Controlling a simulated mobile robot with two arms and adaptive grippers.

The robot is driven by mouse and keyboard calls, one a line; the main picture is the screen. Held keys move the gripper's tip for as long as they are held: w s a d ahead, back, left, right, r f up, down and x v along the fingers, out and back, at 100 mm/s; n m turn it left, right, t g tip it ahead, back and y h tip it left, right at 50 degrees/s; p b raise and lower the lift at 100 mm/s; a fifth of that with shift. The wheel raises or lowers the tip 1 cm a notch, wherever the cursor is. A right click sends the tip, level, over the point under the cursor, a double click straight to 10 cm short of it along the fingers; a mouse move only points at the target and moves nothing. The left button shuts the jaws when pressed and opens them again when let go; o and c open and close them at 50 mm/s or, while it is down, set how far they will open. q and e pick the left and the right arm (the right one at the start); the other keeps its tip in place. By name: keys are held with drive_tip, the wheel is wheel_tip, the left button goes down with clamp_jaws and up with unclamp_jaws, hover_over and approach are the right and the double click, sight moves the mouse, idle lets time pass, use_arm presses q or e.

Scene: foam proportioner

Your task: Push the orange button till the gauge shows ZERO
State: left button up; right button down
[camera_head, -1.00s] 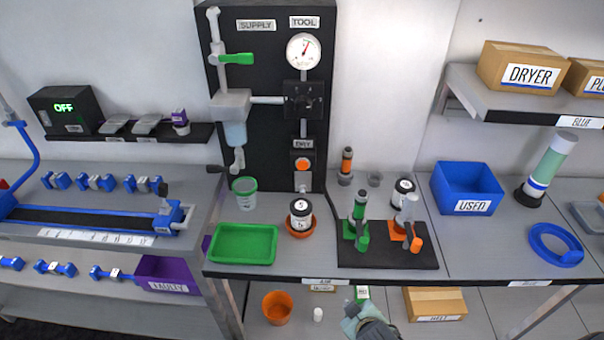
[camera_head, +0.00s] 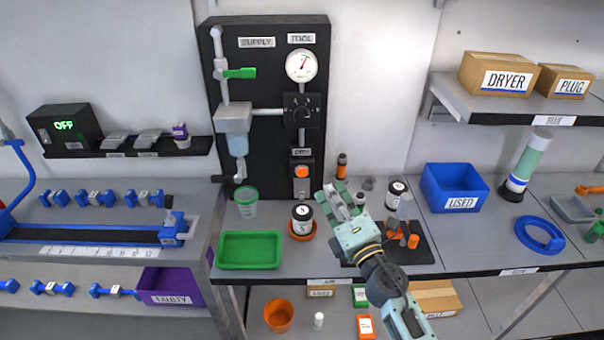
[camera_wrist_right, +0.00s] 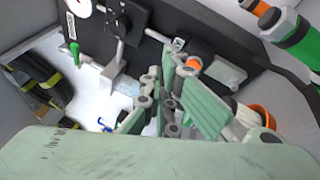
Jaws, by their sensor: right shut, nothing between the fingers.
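The orange button (camera_head: 301,171) is on the lower part of the black supply panel (camera_head: 261,136), under a small label. The round white gauge (camera_head: 301,66) is at the panel's upper right; its thin needle is too small to read. My right gripper (camera_head: 336,200) is shut and empty, in front of the panel, to the right of and below the button, apart from it. In the right wrist view the gripper (camera_wrist_right: 165,85) shows large, with the orange button (camera_wrist_right: 193,64) beyond its fingers and part of the gauge (camera_wrist_right: 79,8) at the top. My left gripper is not in view.
A green tray (camera_head: 250,251), a green-rimmed cup (camera_head: 246,201) and a black-and-white jar (camera_head: 301,218) stand left of my right gripper. A black mat (camera_head: 422,254) with tools is behind my arm. A blue bin (camera_head: 454,188) stands farther right.

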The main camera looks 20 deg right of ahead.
sight(302, 172)
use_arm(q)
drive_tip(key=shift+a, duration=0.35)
use_arm(e)
drive_tip(key=w+a+f+n+g+y, duration=0.2)
drive_tip(key=a+f+n+g+y, duration=0.3)
drive_tip(key=n, duration=0.6)
wheel_tip(302, 172, down, 2)
drive_tip(key=shift+w+a+f+n+y, duration=0.25)
drive_tip(key=shift+w+a+n+y, duration=0.15)
drive_tip(key=shift+a+y, duration=0.3)
